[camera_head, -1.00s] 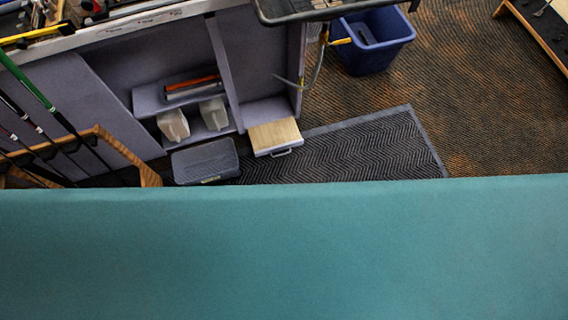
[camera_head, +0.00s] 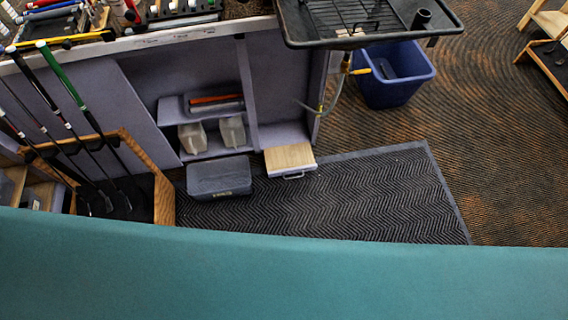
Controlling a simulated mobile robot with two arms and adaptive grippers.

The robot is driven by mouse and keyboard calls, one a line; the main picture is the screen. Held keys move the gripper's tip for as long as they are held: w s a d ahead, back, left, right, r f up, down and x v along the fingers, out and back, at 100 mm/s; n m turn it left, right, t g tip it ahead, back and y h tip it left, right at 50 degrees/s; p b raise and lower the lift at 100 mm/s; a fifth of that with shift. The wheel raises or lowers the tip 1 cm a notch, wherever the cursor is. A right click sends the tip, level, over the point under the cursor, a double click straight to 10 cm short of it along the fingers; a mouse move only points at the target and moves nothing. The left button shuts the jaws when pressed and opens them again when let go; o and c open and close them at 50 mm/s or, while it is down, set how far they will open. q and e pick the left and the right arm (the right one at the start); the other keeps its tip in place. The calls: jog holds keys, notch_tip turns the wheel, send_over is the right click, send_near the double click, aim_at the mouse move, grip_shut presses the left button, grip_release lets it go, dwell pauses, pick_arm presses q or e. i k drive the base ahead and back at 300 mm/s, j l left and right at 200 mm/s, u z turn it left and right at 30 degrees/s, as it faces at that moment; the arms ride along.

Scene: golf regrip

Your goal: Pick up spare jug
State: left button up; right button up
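Two pale, translucent jugs stand side by side on the lower shelf of the open grey cabinet, left of centre: a left jug (camera_head: 193,137) and a right jug (camera_head: 232,131). I cannot tell which of them is the spare. Neither of my grippers shows in the head view.
A grey lidded bin (camera_head: 219,177) and a wood-fronted drawer (camera_head: 290,158) stand before the cabinet (camera_head: 150,75). A club rack (camera_head: 163,200) is at left, a blue bin (camera_head: 392,75) under a black tray (camera_head: 365,20) at right. A teal surface (camera_head: 300,285) fills the foreground.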

aim_at(232, 130)
jog(key=u, duration=0.3)
jog(key=i+l+u, duration=0.15)
jog(key=u, duration=0.25)
jog(key=i+l+u, duration=0.15)
jog(key=u, duration=0.2)
jog(key=i+l+u, duration=0.1)
jog(key=l+u, duration=0.3)
jog(key=j, duration=0.1)
